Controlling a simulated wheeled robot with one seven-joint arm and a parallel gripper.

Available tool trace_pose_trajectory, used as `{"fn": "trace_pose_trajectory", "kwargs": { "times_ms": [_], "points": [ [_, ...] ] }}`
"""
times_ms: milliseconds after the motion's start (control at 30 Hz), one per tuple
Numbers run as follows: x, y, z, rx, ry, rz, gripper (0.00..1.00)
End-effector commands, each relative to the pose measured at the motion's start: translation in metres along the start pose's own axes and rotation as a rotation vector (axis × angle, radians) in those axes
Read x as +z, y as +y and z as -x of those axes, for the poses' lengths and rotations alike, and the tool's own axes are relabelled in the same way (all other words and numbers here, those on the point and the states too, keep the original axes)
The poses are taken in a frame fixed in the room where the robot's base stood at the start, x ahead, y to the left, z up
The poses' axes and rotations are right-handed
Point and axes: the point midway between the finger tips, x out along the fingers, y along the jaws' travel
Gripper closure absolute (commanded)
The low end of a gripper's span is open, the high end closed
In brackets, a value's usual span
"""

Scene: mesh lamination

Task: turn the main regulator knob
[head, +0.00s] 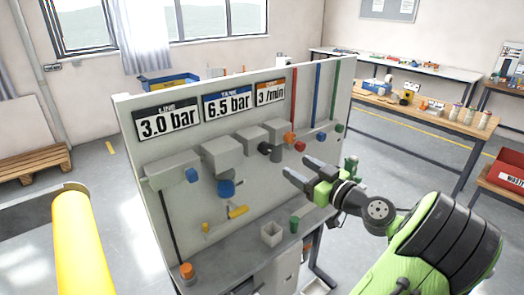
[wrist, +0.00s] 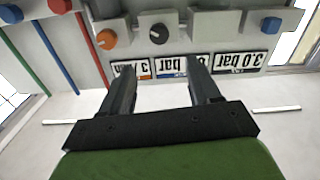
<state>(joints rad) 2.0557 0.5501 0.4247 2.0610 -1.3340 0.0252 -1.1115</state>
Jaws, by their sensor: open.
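The upright panel carries several knobs, and no label shows which is the main regulator knob. A black knob (head: 265,148) sits on a grey box; in the wrist view the black knob (wrist: 158,33) bears a pale pointer mark. An orange knob (head: 290,138) is beside it, also in the wrist view (wrist: 107,39). A blue knob (head: 192,175) is on the left box, and a larger blue knob (head: 227,188) hangs lower. My gripper (head: 297,167) is open and empty in front of the panel, apart from the knobs. The wrist view shows its fingers (wrist: 161,67) spread, pointing toward the black knob.
Displays (head: 228,103) above read 3.0 bar, 6.5 bar and 3 /min. A yellow lever (head: 238,212), an orange knob (head: 187,270), a grey cup (head: 272,234) and a green part (head: 295,224) are lower down. A yellow post (head: 80,245) stands at the left front.

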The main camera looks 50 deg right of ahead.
Motion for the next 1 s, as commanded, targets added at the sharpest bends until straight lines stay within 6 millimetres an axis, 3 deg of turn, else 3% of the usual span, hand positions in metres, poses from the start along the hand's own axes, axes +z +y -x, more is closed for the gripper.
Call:
{"fn": "trace_pose_trajectory", "kwargs": {
  "times_ms": [300, 500, 833, 1000],
  "points": [
    [-0.003, -0.002, -0.082, -0.006, 0.001, -0.003, 0.38],
    [-0.001, -0.001, -0.117, -0.003, -0.002, -0.003, 0.38],
    [0.000, 0.000, -0.124, -0.001, -0.003, -0.002, 0.38],
    [0.000, -0.001, -0.124, -0.001, -0.003, -0.002, 0.63]
  ]
}}
